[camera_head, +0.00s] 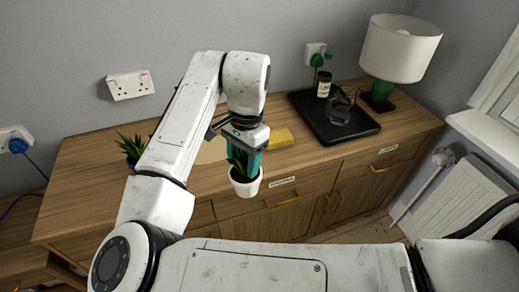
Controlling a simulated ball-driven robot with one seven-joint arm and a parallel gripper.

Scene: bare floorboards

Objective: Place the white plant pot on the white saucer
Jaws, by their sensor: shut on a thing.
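The white plant pot (245,184) holds a spiky green plant (237,161). It appears nearly upright in the air, seen against the front edge of the sideboard. My gripper (246,152) points down over the pot and is shut on it. The plant and the gripper body hide where the fingers meet the pot. A teal surface shows just behind the leaves, and I cannot tell what it belongs to. I cannot make out the white saucer; my arm covers part of the top.
Clear wood lies at the front left.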

